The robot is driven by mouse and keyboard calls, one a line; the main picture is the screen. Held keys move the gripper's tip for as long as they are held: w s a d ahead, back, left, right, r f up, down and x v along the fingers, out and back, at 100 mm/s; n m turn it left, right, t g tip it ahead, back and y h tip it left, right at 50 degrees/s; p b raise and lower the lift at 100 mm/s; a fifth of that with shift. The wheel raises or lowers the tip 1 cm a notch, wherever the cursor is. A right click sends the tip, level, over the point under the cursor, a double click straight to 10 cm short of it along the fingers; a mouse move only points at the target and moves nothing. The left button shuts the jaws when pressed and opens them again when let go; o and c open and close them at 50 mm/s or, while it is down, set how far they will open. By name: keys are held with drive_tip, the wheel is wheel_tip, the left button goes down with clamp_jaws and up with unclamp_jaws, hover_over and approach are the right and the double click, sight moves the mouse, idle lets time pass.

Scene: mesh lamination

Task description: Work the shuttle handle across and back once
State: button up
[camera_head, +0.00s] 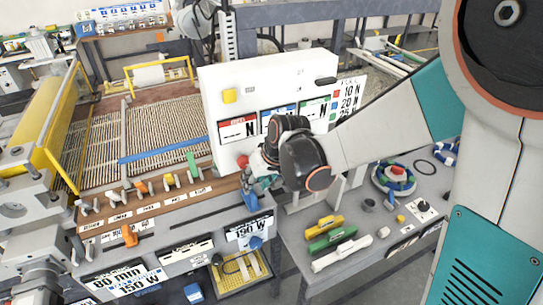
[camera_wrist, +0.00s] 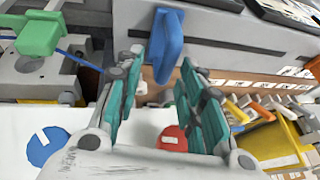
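A blue handle (camera_head: 250,199) stands on the grey front of the machine, at the right end of a row of levers. In the wrist view the blue handle (camera_wrist: 168,42) sits at a dark slot, just beyond my fingertips and between their lines. An orange handle (camera_head: 129,236) stands at a slot further left. I cannot read which one is labelled shuttle. My gripper (camera_wrist: 163,82) is open and empty, its green-padded fingers apart on either side of the handle's line, not touching it. In the head view my wrist partly hides my gripper (camera_head: 264,172).
A white panel (camera_head: 216,90) with force labels stands behind my wrist. A red button (camera_wrist: 173,138) lies close beneath my fingers. Several coloured levers (camera_head: 167,180) line the wooden strip to the left. A side table (camera_head: 292,222) at right holds loose coloured parts.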

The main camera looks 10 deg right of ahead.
drive_tip(key=v, duration=1.2)
drive_tip(key=shift+d+b, duration=0.25)
drive_tip(key=shift+b, duration=0.05)
drive_tip(key=shift+s, duration=0.2)
drive_tip(key=shift+r, duration=0.1)
drive_tip(key=x, duration=0.4)
drive_tip(key=a+x, duration=0.1)
drive_tip(key=x, duration=0.9)
drive_tip(key=shift+w+a+p, duration=0.2)
drive_tip(key=shift+p, duration=0.15)
